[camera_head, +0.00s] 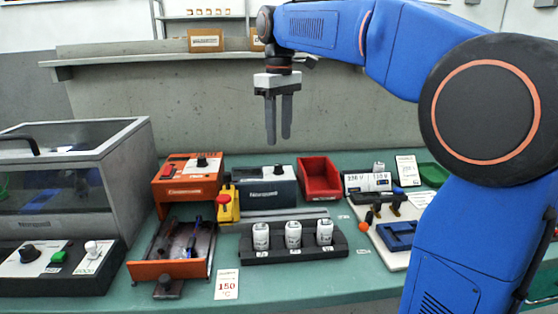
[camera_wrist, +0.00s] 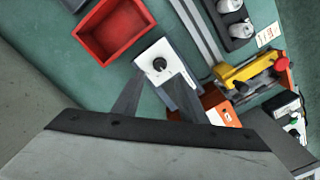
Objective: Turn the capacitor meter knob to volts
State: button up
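A dark grey-blue box (camera_head: 262,190) with a light top and a small black knob (camera_head: 280,169) stands mid-bench; I take it for the capacitor meter, but its label is too small to read. In the wrist view the knob (camera_wrist: 159,64) is a round black dial on the white top (camera_wrist: 150,52); its pointer setting cannot be read. My gripper (camera_head: 279,138) hangs fingers down, well above and behind the bench objects. Its two fingers are apart with nothing between them. In the wrist view my gripper (camera_wrist: 158,82) has the knob showing just beyond its fingertips.
An orange box (camera_head: 187,183) with its own knob and a yellow device (camera_head: 228,205) with a red button stand left of the meter. A red bin (camera_head: 319,178) is right. Several white cylinders (camera_head: 293,235) stand in a black rack in front. A shelf (camera_head: 150,60) runs behind.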

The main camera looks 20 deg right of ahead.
aim_at(279, 165)
notch_tip(279, 165, down, 9)
jog(key=shift+r, duration=0.2)
dwell(0.3)
grip_shut()
